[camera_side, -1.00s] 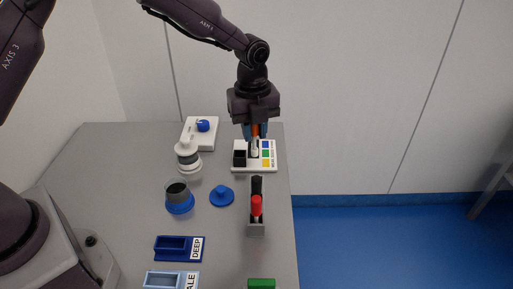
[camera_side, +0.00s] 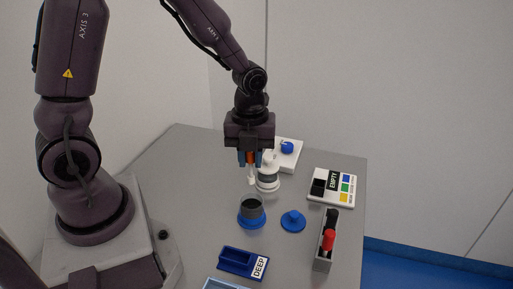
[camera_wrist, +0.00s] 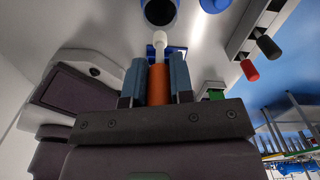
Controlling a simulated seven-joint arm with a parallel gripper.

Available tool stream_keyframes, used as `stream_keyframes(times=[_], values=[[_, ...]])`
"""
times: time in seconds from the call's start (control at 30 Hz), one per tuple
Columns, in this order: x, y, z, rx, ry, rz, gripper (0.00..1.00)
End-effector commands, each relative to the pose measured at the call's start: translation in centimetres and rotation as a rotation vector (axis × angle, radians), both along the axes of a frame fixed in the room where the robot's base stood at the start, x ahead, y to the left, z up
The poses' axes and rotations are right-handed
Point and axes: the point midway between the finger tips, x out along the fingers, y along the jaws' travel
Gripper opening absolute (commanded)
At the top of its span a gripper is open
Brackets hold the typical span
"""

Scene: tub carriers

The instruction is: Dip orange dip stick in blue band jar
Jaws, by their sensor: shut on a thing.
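My gripper (camera_side: 250,158) is shut on the orange dip stick (camera_wrist: 158,84), with the stick's white tip (camera_side: 251,179) pointing down. The tip hangs in the air above and behind the blue band jar (camera_side: 252,212), apart from it in the side view. The jar is open, with a dark inside and a blue band round its base. In the wrist view the jar's mouth (camera_wrist: 160,12) shows just beyond the white tip. A blue lid (camera_side: 293,221) lies on the table to the right of the jar.
A white-topped jar (camera_side: 267,172) stands close behind the stick, near a white block with a blue knob (camera_side: 287,149). A white label board marked EMPTY (camera_side: 333,187) and a grey rack with red and black sticks (camera_side: 322,262) are at right. A blue DEEP tray (camera_side: 243,262) lies in front.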

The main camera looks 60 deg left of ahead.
Motion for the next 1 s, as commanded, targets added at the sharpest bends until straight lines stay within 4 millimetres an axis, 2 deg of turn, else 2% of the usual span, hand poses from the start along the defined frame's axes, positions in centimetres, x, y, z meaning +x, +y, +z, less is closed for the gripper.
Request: stream_keyframes(times=[0.3,0.5,1.0], values=[[0.0,0.0,-3.2,0.000,0.002,0.000,0.00],[0.0,0.0,-4.6,0.000,0.002,0.001,0.00],[0.0,0.0,-5.2,0.000,0.000,0.001,0.00]])
